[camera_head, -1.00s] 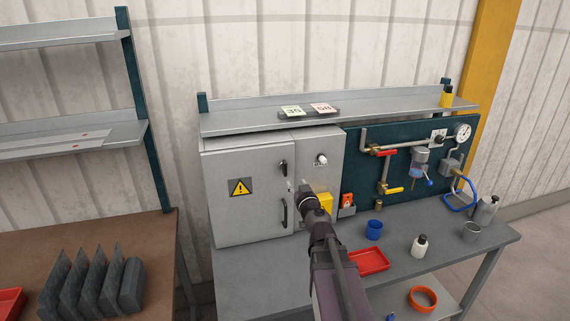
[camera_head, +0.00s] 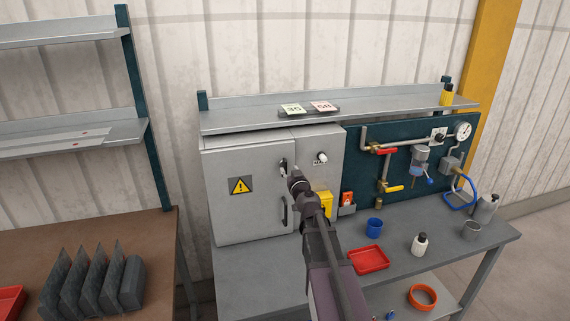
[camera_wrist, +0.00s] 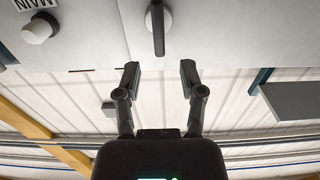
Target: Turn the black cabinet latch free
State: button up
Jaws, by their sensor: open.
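The black latch (camera_head: 283,165) is on the right edge of the grey cabinet door (camera_head: 235,205), above a longer black handle (camera_head: 284,212). In the wrist view the latch (camera_wrist: 158,28) is a dark bar on a round base, its length running up and down the picture. My gripper (camera_wrist: 160,72) is open and empty, its two fingers on either side of the latch's line, with the latch beyond the tips and apart from them. In the head view my gripper (camera_head: 292,175) is just right of and below the latch; its fingertips are hard to make out.
A white knob (camera_head: 322,158) sits on the panel right of the door and also shows in the wrist view (camera_wrist: 38,30). A yellow box (camera_head: 325,203) is close to my arm. Red tray (camera_head: 370,259) and blue cup (camera_head: 374,227) stand on the bench.

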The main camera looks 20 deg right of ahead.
aim_at(286, 164)
jog(key=shift+w+d, duration=0.15)
jog(key=shift+w, duration=1.4)
jog(key=shift+w+d, duration=0.15)
jog(key=shift+w, duration=1.35)
jog(key=shift+s, duration=0.1)
grip_shut()
